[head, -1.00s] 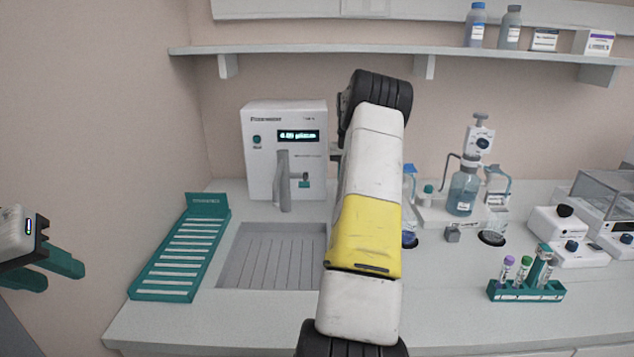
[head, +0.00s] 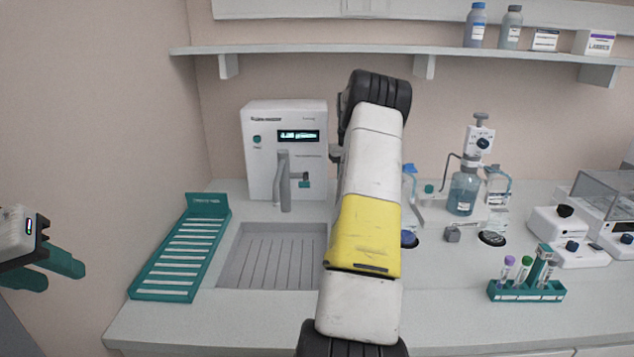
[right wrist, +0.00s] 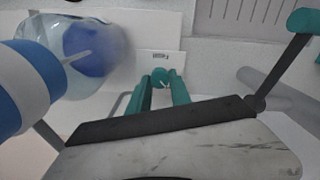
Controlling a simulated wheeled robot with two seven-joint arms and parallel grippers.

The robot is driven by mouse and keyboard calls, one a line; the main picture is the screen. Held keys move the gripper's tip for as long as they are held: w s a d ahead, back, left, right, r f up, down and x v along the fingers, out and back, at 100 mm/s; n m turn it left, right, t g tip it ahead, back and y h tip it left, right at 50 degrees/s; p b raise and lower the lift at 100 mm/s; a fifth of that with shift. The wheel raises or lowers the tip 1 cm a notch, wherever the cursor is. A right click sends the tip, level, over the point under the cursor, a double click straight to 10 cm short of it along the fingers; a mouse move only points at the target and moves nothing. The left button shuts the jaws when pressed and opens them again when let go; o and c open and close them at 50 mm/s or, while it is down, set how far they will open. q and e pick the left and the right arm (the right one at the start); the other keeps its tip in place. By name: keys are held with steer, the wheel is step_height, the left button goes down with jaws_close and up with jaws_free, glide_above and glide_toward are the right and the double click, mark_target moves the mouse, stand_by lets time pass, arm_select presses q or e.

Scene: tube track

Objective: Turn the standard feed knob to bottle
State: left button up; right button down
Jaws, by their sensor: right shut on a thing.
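A small teal knob (right wrist: 161,76) shows in the right wrist view, in front of a white block with a small printed label (right wrist: 167,58) too small to read. The two teal fingers of my right gripper (right wrist: 162,90) stand on either side of the knob and are shut on it. I cannot tell which way the knob points. My left gripper (head: 48,270) is at the far left of the head view, its teal fingers apart, with nothing between them.
A blue-capped bottle (right wrist: 85,50) is close beside my right gripper. A white water unit (head: 262,165) with a grey spout stands behind the drain tray (head: 232,270). A teal rack (head: 150,285), a bottle-top dispenser (head: 465,190) and a tube rack (head: 525,292) stand on the bench.

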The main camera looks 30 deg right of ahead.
steer(key=shift+r, duration=0.1)
steer(key=c, duration=1.2)
jaws_free()
steer(key=shift+r, duration=3.9)
